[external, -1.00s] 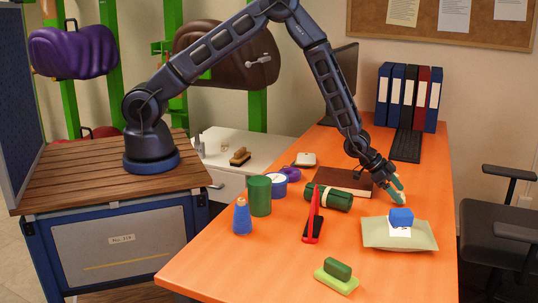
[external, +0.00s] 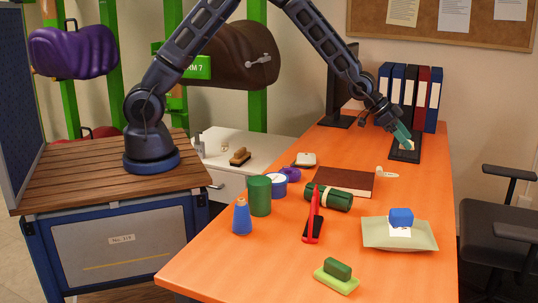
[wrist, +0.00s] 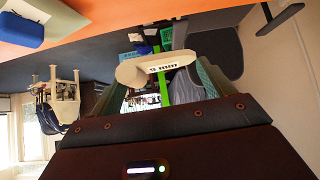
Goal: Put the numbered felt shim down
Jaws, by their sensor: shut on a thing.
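The felt shim is a cream, rounded piece (wrist: 155,68) with a dark printed marking ending in "mm", seen across my fingertips in the wrist view. The teal finger pads (wrist: 190,88) stand on either side in the wrist view.
Binders (external: 419,98) stand just behind my gripper. A brown book (external: 345,181) lies nearer, with a small pale object (external: 386,173) beside it.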

